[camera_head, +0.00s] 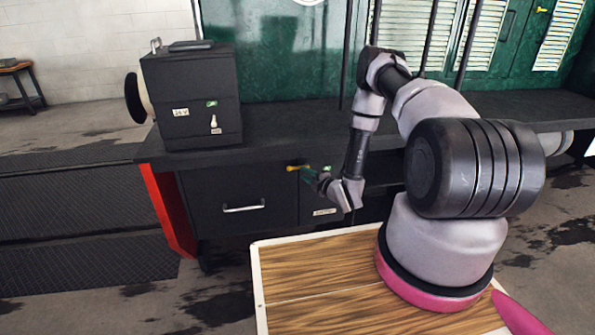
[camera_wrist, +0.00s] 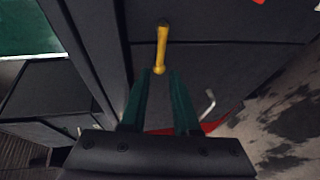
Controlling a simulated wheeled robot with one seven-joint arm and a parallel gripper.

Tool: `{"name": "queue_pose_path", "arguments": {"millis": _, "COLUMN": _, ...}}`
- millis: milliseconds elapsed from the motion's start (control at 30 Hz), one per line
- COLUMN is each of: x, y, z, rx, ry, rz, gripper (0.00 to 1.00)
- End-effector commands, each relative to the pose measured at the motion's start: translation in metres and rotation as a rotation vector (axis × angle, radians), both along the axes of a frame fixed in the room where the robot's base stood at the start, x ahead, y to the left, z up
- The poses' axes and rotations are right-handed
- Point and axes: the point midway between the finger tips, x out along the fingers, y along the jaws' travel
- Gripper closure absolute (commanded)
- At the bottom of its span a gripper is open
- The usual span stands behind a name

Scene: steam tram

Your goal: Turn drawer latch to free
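The drawer latch is a small yellow lever (camera_head: 293,168) on the dark front of the bench, just right of the drawer (camera_head: 240,190) with its silver handle (camera_head: 243,208). In the wrist view the yellow latch (camera_wrist: 161,48) is large and runs along the picture's height. My gripper (camera_head: 306,173) is at the latch in the head view. In the wrist view its two green fingers (camera_wrist: 160,74) are apart, with the latch's rounded near end at the gap between their tips. I cannot tell whether either finger touches it. The drawer looks shut.
A black box (camera_head: 190,95) with a small white lever stands on the dark bench top (camera_head: 280,140) at left. A red panel (camera_head: 168,205) edges the bench's left end. A wood-topped surface (camera_head: 320,280) lies under my arm. Floor is free at left.

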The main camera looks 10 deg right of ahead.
Motion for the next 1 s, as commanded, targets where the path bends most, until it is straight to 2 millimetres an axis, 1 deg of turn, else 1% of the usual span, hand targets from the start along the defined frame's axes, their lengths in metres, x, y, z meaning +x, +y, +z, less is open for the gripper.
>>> {"name": "queue_pose_path", "arguments": {"millis": 33, "x": 0.009, "y": 0.005, "z": -0.001, "rx": 0.000, "ry": -0.002, "rz": 0.002, "gripper": 0.70}}
{"name": "queue_pose_path", "arguments": {"millis": 100, "x": 0.021, "y": 0.010, "z": -0.004, "rx": 0.000, "ry": -0.001, "rz": 0.002, "gripper": 0.70}}
{"name": "queue_pose_path", "arguments": {"millis": 300, "x": 0.046, "y": 0.020, "z": -0.010, "rx": 0.000, "ry": 0.001, "rz": 0.000, "gripper": 0.70}}
{"name": "queue_pose_path", "arguments": {"millis": 467, "x": 0.055, "y": 0.023, "z": -0.011, "rx": 0.001, "ry": 0.003, "rz": -0.001, "gripper": 0.70}}
{"name": "queue_pose_path", "arguments": {"millis": 733, "x": 0.056, "y": 0.023, "z": -0.011, "rx": 0.001, "ry": 0.003, "rz": -0.001, "gripper": 0.70}}
{"name": "queue_pose_path", "arguments": {"millis": 767, "x": 0.056, "y": 0.023, "z": -0.011, "rx": 0.001, "ry": 0.003, "rz": -0.001, "gripper": 0.82}}
{"name": "queue_pose_path", "arguments": {"millis": 800, "x": 0.056, "y": 0.023, "z": -0.011, "rx": 0.001, "ry": 0.003, "rz": -0.001, "gripper": 0.97}}
{"name": "queue_pose_path", "arguments": {"millis": 833, "x": 0.056, "y": 0.023, "z": -0.011, "rx": 0.001, "ry": 0.003, "rz": -0.001, "gripper": 1.00}}
{"name": "queue_pose_path", "arguments": {"millis": 1000, "x": 0.056, "y": 0.023, "z": -0.011, "rx": 0.001, "ry": 0.003, "rz": -0.001, "gripper": 1.00}}
